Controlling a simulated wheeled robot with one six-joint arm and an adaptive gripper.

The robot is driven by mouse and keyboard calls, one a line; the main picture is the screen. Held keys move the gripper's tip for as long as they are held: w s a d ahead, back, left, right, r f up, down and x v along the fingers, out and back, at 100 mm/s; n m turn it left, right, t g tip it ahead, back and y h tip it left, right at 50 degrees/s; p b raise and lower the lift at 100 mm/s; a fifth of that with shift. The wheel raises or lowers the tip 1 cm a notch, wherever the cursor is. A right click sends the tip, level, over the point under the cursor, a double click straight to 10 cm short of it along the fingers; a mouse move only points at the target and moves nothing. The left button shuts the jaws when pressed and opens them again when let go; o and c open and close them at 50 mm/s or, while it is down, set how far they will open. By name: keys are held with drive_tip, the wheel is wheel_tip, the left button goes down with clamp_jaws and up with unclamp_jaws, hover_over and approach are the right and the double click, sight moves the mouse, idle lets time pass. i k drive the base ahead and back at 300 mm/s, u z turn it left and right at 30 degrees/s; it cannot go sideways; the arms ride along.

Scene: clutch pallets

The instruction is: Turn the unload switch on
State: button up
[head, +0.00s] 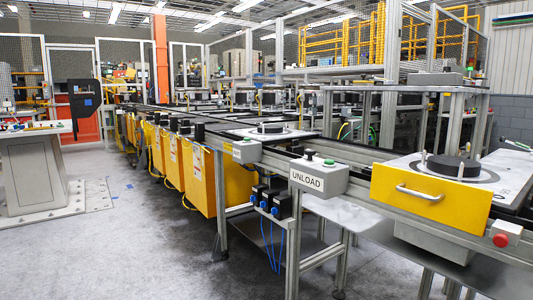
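A light grey control box (335,185) with a white label reading "UNLOAD" is fixed to the front rail of the conveyor line, right of the middle in the head view. On its top are a small dark knob (309,154) and a green button (329,162). The knob is too small to tell which way it is turned. My gripper is not in view, and nothing covers the box.
A yellow panel with a handle (418,192) and a red button (501,240) stand right of the box. A similar grey box (246,151) is farther along the rail. Yellow bins (232,184) hang below. Grey floor (130,240) is open at front left.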

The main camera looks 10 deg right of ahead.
sight(310, 152)
drive_tip(key=u, duration=1.1)
drive_tip(key=i, duration=1.15)
drive_tip(key=z, duration=2)
